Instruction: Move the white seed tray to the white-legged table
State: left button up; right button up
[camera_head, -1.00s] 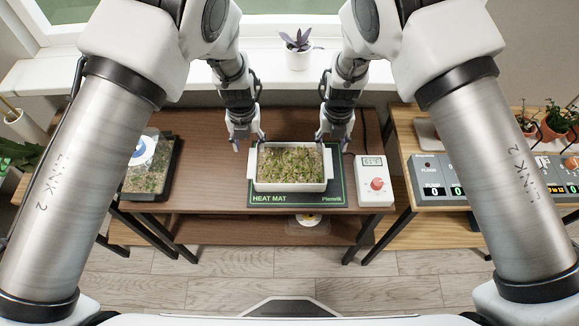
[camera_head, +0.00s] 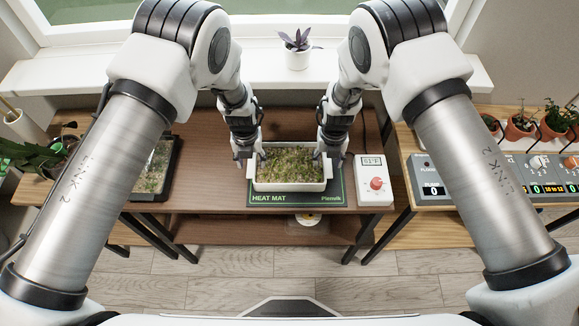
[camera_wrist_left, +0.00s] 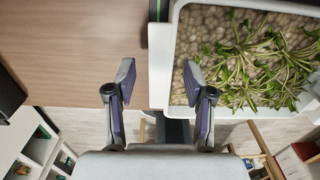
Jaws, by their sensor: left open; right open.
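The white seed tray (camera_head: 290,187), full of small green seedlings, sits on the dark heat mat (camera_head: 340,190) on the brown table (camera_head: 205,185). My left gripper (camera_head: 247,158) is open at the tray's left end. In the left wrist view my left gripper (camera_wrist_left: 159,72) has one finger outside the tray's end wall and one over its inner side; contact cannot be told. My right gripper (camera_head: 329,157) is open at the tray's right end, its fingertips partly hidden. I cannot make out a white-legged table.
A white control box (camera_head: 375,180) stands close right of the mat. A dark-framed tray (camera_head: 158,170) lies to the left. The wooden table (camera_head: 410,140) at right carries potted plants and a panel. A potted plant (camera_head: 298,50) stands on the windowsill. Bare tabletop shows left of the mat.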

pick_arm(q)
jog(key=shift+c, duration=0.3)
pick_arm(e)
jog(key=shift+c, duration=0.3)
pick_arm(q)
grip_shut()
pick_arm(e)
grip_shut()
pick_arm(q)
jog(key=shift+r, duration=0.1)
